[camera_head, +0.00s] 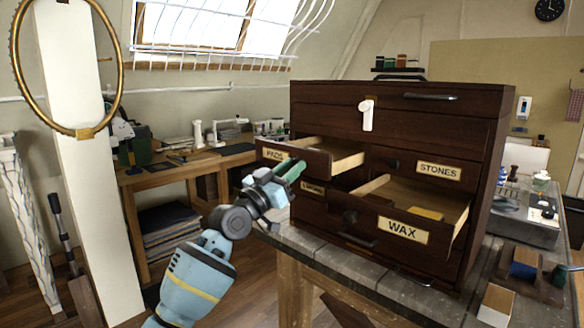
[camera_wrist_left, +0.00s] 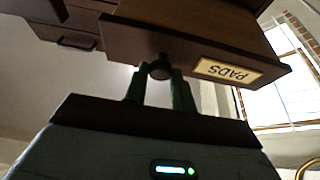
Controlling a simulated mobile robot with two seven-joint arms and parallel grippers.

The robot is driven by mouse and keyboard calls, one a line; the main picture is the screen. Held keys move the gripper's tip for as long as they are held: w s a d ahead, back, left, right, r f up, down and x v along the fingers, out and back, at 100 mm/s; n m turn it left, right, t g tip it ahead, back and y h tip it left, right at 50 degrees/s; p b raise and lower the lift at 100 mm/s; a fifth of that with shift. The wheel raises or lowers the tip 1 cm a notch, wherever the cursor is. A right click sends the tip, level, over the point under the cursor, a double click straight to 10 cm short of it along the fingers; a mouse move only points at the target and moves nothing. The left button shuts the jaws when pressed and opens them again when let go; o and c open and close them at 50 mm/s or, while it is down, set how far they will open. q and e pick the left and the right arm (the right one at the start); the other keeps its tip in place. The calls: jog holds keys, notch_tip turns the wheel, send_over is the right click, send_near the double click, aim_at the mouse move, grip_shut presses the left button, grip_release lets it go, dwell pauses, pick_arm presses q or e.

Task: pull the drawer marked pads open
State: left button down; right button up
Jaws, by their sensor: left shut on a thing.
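The drawer marked PADS (camera_head: 318,158) stands out from the upper left of the dark wooden chest (camera_head: 340,116), pulled partly open. Its pale inner side shows in the head view. My left gripper (camera_head: 293,170) is at the drawer's front, with green fingers shut on its round dark knob (camera_wrist_left: 160,68). In the left wrist view the PADS label (camera_wrist_left: 228,72) appears upside down beside the knob, and my left gripper (camera_wrist_left: 160,90) has a finger on each side of the knob. My right gripper is not in view.
The WAX drawer (camera_head: 402,231) also stands open at the lower right, with a yellow thing inside. The STONES drawer (camera_head: 438,171) is shut. The chest stands on a grey workbench (camera_head: 385,292). A white post (camera_head: 82,150) stands at left.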

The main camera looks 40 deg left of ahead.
pick_arm(q)
jog(key=shift+s, duration=0.8)
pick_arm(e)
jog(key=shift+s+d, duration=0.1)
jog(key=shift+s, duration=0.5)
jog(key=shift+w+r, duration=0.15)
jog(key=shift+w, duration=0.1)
pick_arm(q)
jog(key=c, duration=1.2)
grip_release()
jog(key=shift+o, duration=0.2)
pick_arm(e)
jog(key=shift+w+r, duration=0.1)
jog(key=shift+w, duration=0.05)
pick_arm(q)
jog(key=b+v, duration=0.1)
jog(key=v, duration=0.6)
jog(key=shift+s, duration=0.4)
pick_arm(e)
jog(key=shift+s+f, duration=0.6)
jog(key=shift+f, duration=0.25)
pick_arm(q)
jog(key=shift+f, duration=0.1)
